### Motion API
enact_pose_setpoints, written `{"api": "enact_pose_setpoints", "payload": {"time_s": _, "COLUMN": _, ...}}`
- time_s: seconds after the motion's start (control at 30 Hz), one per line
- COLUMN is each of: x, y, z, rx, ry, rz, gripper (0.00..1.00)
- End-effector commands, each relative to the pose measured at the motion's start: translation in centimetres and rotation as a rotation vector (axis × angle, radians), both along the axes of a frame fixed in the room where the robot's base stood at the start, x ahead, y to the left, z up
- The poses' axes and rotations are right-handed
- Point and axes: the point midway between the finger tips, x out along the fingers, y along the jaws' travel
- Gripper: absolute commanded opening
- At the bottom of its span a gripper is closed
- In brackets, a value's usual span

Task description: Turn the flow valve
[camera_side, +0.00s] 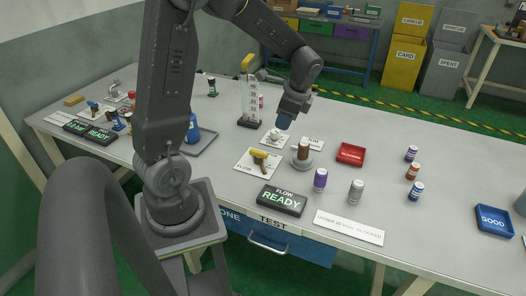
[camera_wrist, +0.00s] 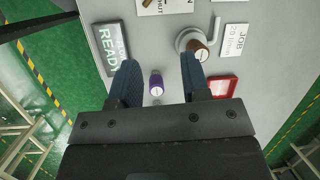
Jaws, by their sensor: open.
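The flow valve has a yellow handle (camera_side: 260,155) on a white plate (camera_side: 245,164) at the middle of the bench in the side view. A black display reading FLOW READY (camera_side: 282,200) stands in front of it; it also shows at the upper left of the wrist view (camera_wrist: 112,47). My gripper (camera_side: 283,122) is above the bench, behind and to the right of the valve, apart from it. In the wrist view my gripper (camera_wrist: 160,78) has its two blue fingers wide apart with nothing held.
A brown column (camera_side: 304,149) stands in a grey round holder right of the valve. A purple column (camera_side: 320,179), a grey column (camera_side: 356,191) and a red tray (camera_side: 351,154) are nearby. A tall white scale (camera_side: 251,100) stands behind.

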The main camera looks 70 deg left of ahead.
Motion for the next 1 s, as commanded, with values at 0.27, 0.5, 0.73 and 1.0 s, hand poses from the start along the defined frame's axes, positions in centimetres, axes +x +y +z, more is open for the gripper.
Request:
{"api": "enact_pose_setpoints", "payload": {"time_s": 0.27, "x": 0.2, "y": 4.0, "z": -4.1, "rx": -0.023, "ry": 0.154, "rz": -0.104, "gripper": 0.43}}
{"api": "enact_pose_setpoints", "payload": {"time_s": 0.5, "x": -0.5, "y": 4.7, "z": -6.5, "rx": -0.025, "ry": 0.162, "rz": -0.110, "gripper": 0.43}}
{"api": "enact_pose_setpoints", "payload": {"time_s": 0.73, "x": -1.8, "y": 6.0, "z": -10.9, "rx": -0.027, "ry": 0.161, "rz": -0.109, "gripper": 0.43}}
{"api": "enact_pose_setpoints", "payload": {"time_s": 1.0, "x": -3.1, "y": 7.2, "z": -15.2, "rx": -0.026, "ry": 0.160, "rz": -0.108, "gripper": 0.43}}
